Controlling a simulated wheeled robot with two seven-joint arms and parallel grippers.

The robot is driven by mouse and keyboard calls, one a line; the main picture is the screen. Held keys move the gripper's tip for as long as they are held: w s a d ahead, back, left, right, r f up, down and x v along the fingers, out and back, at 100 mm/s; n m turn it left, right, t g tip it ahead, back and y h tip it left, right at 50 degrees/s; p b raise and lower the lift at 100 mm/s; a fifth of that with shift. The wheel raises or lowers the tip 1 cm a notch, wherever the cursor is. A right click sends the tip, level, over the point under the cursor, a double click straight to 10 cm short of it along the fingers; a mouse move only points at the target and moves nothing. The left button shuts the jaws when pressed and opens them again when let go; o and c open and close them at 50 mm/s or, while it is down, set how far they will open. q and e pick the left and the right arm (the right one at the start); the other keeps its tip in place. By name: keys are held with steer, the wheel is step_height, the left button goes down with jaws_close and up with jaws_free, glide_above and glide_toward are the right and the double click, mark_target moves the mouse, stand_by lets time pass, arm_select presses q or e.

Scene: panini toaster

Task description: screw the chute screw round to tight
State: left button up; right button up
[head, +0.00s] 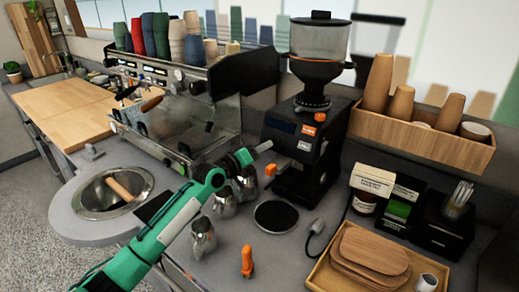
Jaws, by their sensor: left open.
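The coffee grinder (303,150) is black with a clear hopper on top and stands at the centre right of the head view. A small orange piece (270,169) sits low on its left side; I cannot tell whether this is the chute screw. Other orange parts (308,130) are on its front. My left gripper (256,152) is at the end of the green arm, just left of the grinder's front. It is open, and its fingers are small and hard to separate here. I see nothing held. My right gripper is not in view.
Metal jugs (202,238) stand below and beside my left arm. A round black disc (275,216) and an orange-handled tool (247,262) are on the counter. The espresso machine (175,105) is behind left. A wooden tray (330,278) with boards is at the lower right.

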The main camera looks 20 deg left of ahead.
arm_select(q)
steer(key=shift+c, duration=0.2)
steer(key=c, duration=0.9)
steer(key=shift+c, duration=0.2)
